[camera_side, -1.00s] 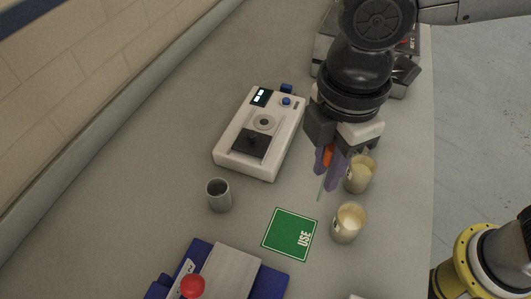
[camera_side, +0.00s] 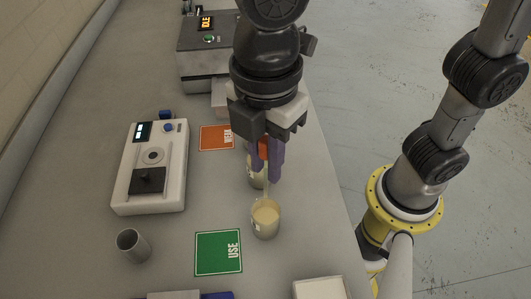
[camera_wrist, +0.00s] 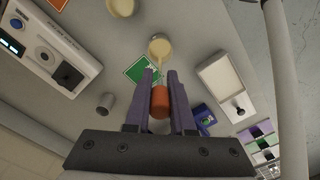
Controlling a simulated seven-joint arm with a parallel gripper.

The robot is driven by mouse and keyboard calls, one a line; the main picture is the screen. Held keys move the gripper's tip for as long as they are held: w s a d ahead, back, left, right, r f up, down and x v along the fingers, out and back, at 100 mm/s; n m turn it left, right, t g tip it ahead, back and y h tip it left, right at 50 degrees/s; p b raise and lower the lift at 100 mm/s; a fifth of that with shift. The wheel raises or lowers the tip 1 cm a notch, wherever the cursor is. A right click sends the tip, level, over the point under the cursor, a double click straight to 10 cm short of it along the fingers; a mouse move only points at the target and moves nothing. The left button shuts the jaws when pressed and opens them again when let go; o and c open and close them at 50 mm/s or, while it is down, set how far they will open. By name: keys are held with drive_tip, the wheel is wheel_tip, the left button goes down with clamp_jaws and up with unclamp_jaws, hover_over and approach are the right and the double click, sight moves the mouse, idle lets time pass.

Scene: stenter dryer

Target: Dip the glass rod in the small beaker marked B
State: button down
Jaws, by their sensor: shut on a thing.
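My gripper (camera_side: 267,175) has purple fingers shut on the orange grip of the glass rod (camera_side: 263,148). The rod points down, and its thin clear end shows faintly at the mouth of the near small beaker (camera_side: 265,220); I cannot tell how deep it is. This beaker holds pale yellow liquid. A second similar beaker (camera_side: 256,179) stands just behind, partly hidden by the fingers. The labels are too small to read. In the wrist view, the orange grip (camera_wrist: 160,103) sits between the fingers (camera_wrist: 160,76), with the near beaker (camera_wrist: 160,48) beyond.
A green USE card (camera_side: 218,252) lies left of the near beaker, an orange card (camera_side: 216,138) farther back. A grey metal cup (camera_side: 133,246) and a white instrument (camera_side: 152,167) stand at left.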

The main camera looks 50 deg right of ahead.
sight(266, 196)
drive_tip(key=shift+f, duration=5.2)
drive_tip(key=shift+r, duration=0.15)
drive_tip(key=shift+r, duration=3.95)
drive_tip(key=shift+r, duration=1.5)
drive_tip(key=shift+m, duration=0.3)
